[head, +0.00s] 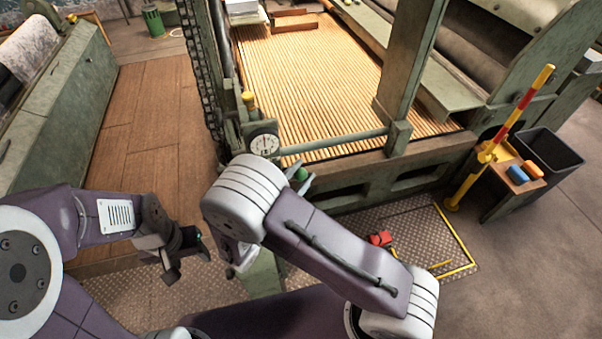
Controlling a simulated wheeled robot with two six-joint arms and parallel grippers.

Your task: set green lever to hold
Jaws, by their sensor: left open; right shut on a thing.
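The green lever shows as a round green knob (301,174) just below and right of a round white dial gauge. The rest of it is hidden behind my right arm, so its angle and any hold marking cannot be read. My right gripper (303,177) is mostly hidden behind its own arm; its grey fingertips show on either side of the green knob and are shut on it. My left gripper (184,261) is open and empty, well left of the lever, above the floor.
The dial gauge (264,145) sits on the green machine frame beside the slatted lattice (305,75). A yellow and red post (513,112), small table (508,178) and dark bin (552,160) stand at right. A red object (381,238) lies low near the floor plate. Wooden floor at left is clear.

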